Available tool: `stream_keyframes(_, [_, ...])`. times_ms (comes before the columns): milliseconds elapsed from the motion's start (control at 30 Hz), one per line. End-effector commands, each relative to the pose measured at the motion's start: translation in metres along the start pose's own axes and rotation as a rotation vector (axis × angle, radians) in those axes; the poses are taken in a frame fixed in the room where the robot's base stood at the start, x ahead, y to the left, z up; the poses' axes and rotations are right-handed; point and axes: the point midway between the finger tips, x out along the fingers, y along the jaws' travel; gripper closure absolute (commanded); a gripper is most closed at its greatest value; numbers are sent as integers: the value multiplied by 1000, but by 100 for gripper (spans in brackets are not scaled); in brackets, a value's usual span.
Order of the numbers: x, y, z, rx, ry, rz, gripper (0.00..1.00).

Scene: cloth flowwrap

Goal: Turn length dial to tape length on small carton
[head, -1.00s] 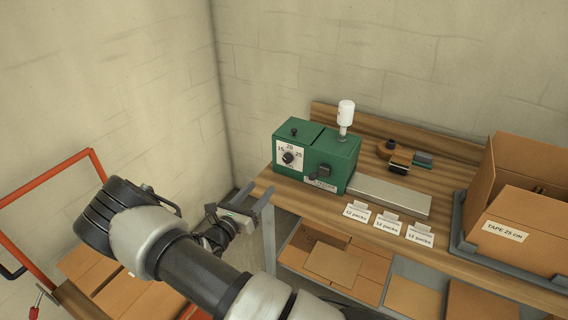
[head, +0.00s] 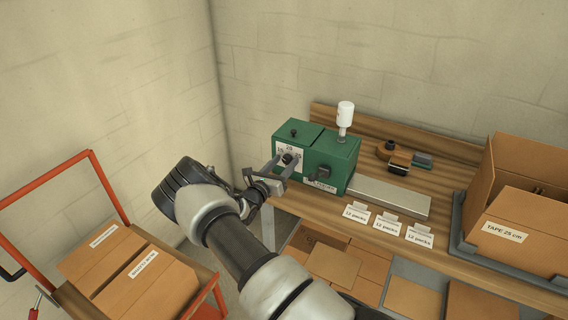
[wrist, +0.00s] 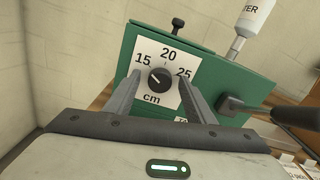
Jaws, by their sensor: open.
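The length dial (wrist: 160,80) is a black round knob on a white plate marked 15, 20, 25 and cm. Its pale pointer mark appears to face the upper left, toward 15. It sits on the front of the green tape machine (head: 330,154). My gripper (wrist: 160,92) is open, with one finger on each side of the dial; I cannot tell whether they touch it. In the head view my gripper (head: 281,166) is at the dial face and partly covers it. An open carton (head: 520,235) at the right bears a label reading TAPE 25 cm.
A white-topped bottle (head: 345,114) stands on the machine, and a black lever (wrist: 232,104) projects to the dial's right. A tape dispenser (head: 398,162) and several "12 packs" cards lie on the bench. A red-framed cart (head: 102,180) with cartons stands at the left.

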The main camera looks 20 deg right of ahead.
Motion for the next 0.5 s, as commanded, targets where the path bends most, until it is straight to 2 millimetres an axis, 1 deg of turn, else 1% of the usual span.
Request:
stream_keyframes(100, [3, 0, 0, -1, 0, 0, 51])
stream_keyframes(300, [3, 0, 0, -1, 0, 0, 51])
stream_keyframes(367, [3, 0, 0, -1, 0, 0, 59])
stream_keyframes(500, [3, 0, 0, 0, 0, 0, 83])
